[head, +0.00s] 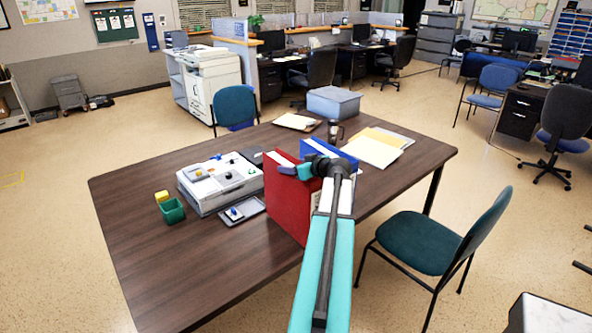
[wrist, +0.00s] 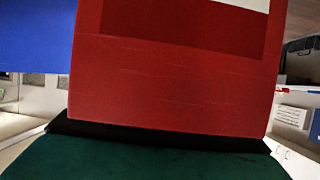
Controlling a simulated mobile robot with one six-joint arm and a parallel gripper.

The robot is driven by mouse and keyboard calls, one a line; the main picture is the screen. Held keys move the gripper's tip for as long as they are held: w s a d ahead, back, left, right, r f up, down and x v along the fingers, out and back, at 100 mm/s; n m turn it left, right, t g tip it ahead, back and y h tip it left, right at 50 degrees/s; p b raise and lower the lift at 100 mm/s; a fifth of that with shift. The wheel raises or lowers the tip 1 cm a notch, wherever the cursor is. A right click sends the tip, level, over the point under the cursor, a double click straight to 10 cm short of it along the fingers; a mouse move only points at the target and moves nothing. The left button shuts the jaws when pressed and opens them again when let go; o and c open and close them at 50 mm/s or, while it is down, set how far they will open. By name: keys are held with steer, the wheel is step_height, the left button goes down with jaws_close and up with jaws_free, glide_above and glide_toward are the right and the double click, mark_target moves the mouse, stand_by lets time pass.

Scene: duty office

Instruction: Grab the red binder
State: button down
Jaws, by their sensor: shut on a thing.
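The red binder (head: 288,205) stands upright near the front edge of the dark wooden table (head: 150,265) in the head view. My gripper (head: 303,170) is at its top edge, shut on it. The arm hides part of the binder's right side. I cannot tell whether its bottom touches the table. In the wrist view the red binder (wrist: 170,85) fills most of the picture, close to the camera. A blue binder (head: 318,148) stands just behind it on the table, and it shows at the left of the wrist view (wrist: 35,35).
Folders (head: 372,150), a dark mug (head: 335,131) and a grey bin (head: 333,102) lie behind. A teal chair (head: 420,242) stands right. The table's front left is clear.

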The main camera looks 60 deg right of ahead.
steer(key=shift+s+r+b, duration=0.1)
steer(key=shift+r+b, duration=0.65)
steer(key=shift+r, duration=0.75)
steer(key=s+a+r+b, duration=0.1)
steer(key=s+a+b, duration=0.4)
steer(key=s, duration=0.8)
steer(key=a, duration=0.3)
steer(key=shift+s+r, duration=0.25)
steer(key=shift+s, duration=0.05)
